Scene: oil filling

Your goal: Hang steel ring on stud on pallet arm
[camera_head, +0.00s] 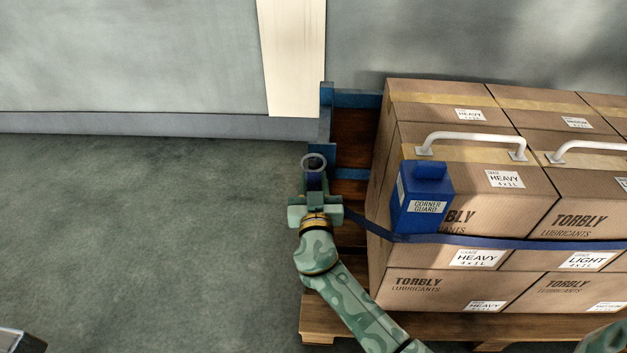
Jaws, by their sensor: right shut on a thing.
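A grey steel ring (314,156) stands out at the tip of my right gripper (315,190), which is shut on it. The gripper is at the left edge of the pallet, in front of a blue upright frame (326,110) with blue crosspieces, which may be the pallet arm. The ring overlaps the lower part of this frame in the picture; I cannot tell whether they touch. I cannot make out a stud. A blue strap (480,242) runs from beside the gripper across the cartons. My left gripper is not in view.
Cartons (540,205) with white handles fill the wooden pallet (322,322) on the right. A blue corner guard (423,190) sits on the near left carton corner. A pale panel (292,55) stands against the wall behind.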

